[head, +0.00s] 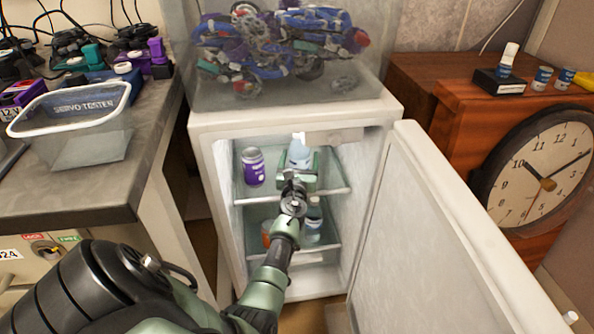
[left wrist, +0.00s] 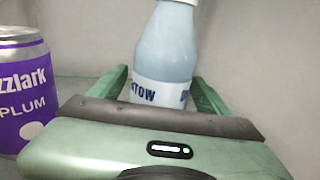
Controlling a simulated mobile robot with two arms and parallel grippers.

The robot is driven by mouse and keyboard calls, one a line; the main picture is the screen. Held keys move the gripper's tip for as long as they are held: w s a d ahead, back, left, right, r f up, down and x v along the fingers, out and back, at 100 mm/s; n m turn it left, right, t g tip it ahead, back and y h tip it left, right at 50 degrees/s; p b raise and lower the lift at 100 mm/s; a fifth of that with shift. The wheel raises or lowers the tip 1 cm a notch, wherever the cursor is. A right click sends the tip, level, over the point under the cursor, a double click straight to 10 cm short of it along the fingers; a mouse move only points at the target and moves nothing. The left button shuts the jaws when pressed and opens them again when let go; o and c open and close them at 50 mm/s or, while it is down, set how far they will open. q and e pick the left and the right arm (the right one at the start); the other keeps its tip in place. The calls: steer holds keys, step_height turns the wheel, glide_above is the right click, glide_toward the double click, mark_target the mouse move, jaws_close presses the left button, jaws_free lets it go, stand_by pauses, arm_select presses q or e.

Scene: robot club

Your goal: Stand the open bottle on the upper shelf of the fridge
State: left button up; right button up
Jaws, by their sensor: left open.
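A pale blue bottle (head: 299,154) with a white label stands upright at the upper shelf (head: 325,192) of the open fridge (head: 220,180). It also shows in the left wrist view (left wrist: 166,48), where its mouth is out of frame. My left gripper (head: 298,172) reaches into the fridge at the upper shelf. Its green fingers (left wrist: 165,92) are open, one on each side of the bottle's lower part. The bottle's base is hidden behind the gripper, so its contact with the shelf does not show. My right gripper is not in view.
A purple can (head: 253,166) stands left of the bottle on the upper shelf, also close in the wrist view (left wrist: 22,88). Another bottle (head: 313,222) and an orange item (head: 267,232) are on the lower shelf. The fridge door (head: 425,240) is swung open to the right.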

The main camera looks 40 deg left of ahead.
mark_target(298, 165)
arm_select(q)
steer(key=p+v, duration=0.1)
steer(key=v, duration=0.3)
steer(key=p+v, duration=0.1)
steer(key=v, duration=0.4)
steer(key=shift+s+d, duration=0.1)
steer(key=s+r+n+g+y, duration=0.2)
steer(key=s+n+g, duration=0.3)
steer(key=s+n, duration=0.9)
steer(key=s+d+f+n+g+h, duration=0.3)
steer(key=s+d+n+h, duration=0.3)
steer(key=d, duration=0.7)
steer(key=s+d+f+n+g+h, duration=0.3)
steer(key=s+d+f+n+h, duration=0.2)
steer(key=s+d, duration=0.4)
steer(key=d+n+h, duration=0.1)
steer(key=d, duration=0.3)
steer(key=shift+s+n+h, duration=0.35)
steer(key=shift+n+h, duration=0.05)
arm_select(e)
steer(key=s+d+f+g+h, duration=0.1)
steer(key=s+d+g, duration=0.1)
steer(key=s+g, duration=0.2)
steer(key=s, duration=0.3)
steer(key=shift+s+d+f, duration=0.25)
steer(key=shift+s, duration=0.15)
arm_select(q)
steer(key=shift+d+f, duration=0.1)
